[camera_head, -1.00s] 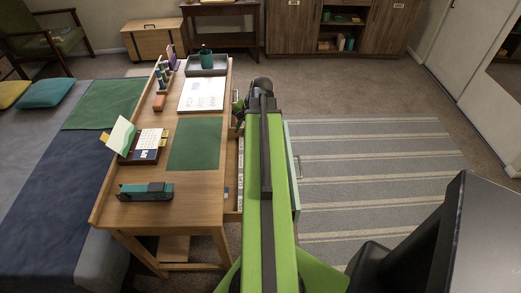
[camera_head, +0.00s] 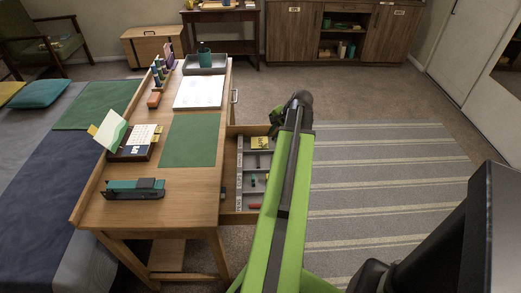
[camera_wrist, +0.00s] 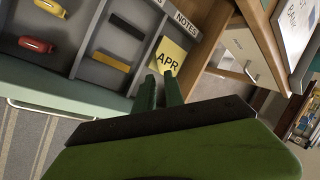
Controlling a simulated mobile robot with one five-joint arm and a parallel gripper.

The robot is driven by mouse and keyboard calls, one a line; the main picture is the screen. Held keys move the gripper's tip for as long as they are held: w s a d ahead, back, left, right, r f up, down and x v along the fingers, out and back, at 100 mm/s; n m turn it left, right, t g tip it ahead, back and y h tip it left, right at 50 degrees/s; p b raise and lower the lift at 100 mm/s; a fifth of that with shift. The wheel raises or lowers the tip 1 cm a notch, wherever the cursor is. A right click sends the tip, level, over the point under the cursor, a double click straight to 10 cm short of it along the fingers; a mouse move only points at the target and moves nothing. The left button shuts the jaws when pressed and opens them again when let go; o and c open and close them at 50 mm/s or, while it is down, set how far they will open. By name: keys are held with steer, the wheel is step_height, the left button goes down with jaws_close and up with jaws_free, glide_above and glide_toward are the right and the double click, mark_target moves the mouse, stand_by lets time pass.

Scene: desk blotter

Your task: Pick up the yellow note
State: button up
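The yellow note (camera_wrist: 172,52), marked APR, lies in a compartment of the open drawer beside a NOTES label (camera_wrist: 187,24) in the wrist view. In the head view the yellow note (camera_head: 261,141) is at the drawer's far end. My gripper (camera_wrist: 160,80) has its two green fingers apart with a gap between them and nothing held. Its fingertips appear just at the note's lower edge in the wrist view; I cannot tell whether they touch it.
The grey drawer divider (camera_wrist: 92,27) separates other compartments. They hold a red item (camera_wrist: 37,45), a dark block (camera_wrist: 127,26) and a tan block (camera_wrist: 111,61). The desk (camera_head: 150,212) bears a green blotter (camera_head: 190,140), a calendar (camera_head: 137,146) and a stapler (camera_head: 134,189). The striped rug (camera_head: 385,180) is clear.

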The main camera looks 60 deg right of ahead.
mark_target(266, 144)
steer(key=b+x, duration=0.1)
steer(key=x, duration=0.2)
steer(key=shift+f, duration=0.2)
steer(key=shift+r, duration=0.15)
steer(key=b+x, duration=0.5)
steer(key=shift+s+f, duration=0.15)
steer(key=shift+f, duration=0.1)
steer(key=shift+r, duration=0.15)
jaws_close()
